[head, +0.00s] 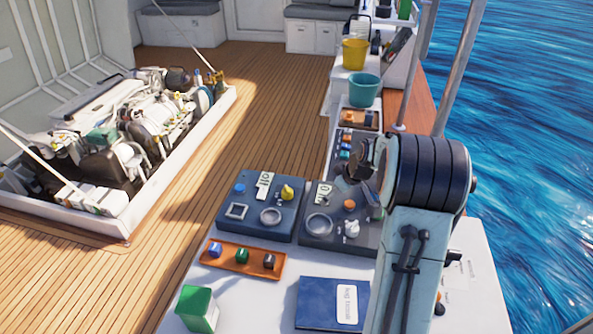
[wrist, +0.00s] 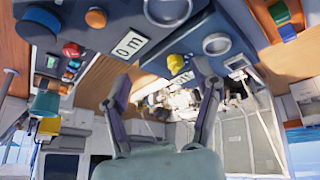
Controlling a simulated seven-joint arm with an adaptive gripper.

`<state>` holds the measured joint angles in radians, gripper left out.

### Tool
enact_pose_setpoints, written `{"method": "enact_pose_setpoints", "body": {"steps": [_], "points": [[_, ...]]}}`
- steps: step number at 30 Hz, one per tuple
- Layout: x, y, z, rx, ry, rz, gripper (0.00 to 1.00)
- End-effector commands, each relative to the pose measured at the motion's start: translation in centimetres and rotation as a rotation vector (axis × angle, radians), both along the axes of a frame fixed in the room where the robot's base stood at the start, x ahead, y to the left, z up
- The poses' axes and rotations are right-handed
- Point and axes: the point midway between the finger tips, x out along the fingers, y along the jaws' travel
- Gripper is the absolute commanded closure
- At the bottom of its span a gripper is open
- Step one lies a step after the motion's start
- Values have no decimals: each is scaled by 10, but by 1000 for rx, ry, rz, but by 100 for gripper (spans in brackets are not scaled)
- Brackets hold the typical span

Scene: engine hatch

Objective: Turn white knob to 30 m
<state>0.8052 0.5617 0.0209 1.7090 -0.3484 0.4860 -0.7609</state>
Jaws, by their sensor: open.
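The white knob (head: 351,228) sits on the right-hand dark panel (head: 305,232), below an orange knob (head: 349,204) and right of a round gauge (head: 319,224). A white display (head: 323,193) is at the panel's upper left; its reading is too small to be sure. My gripper (head: 364,177) is above the panel's far edge, apart from the white knob. In the wrist view my gripper (wrist: 161,86) has its two fingers spread with nothing between them. The display (wrist: 130,43) and orange knob (wrist: 96,17) show there; I cannot make out the white knob.
A left panel (head: 226,224) has a yellow knob (head: 287,192). An orange tray (head: 230,262) with several knobs, a green-and-white box (head: 197,308) and a blue logbook (head: 318,305) lie in front. Teal (head: 365,90) and yellow (head: 355,53) buckets stand behind. The open engine hatch (head: 130,225) is left.

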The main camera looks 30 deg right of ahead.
Motion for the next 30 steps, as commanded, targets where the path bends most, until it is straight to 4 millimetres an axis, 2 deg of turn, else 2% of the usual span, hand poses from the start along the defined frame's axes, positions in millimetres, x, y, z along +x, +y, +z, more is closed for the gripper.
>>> {"method": "enact_pose_setpoints", "body": {"steps": [1, 3, 6, 8, 19, 29, 30], "points": [[-20, -21, -27, 41, 35, -63, 37], [-41, -35, -50, 81, 67, -119, 37], [-58, -48, -62, 102, 80, -166, 37], [-59, -51, -65, 102, 79, -174, 37], [-38, -50, -115, 102, 80, -174, 37], [-35, -50, -122, 99, 80, -174, 37], [-35, -50, -122, 99, 80, -174, 40]]}}
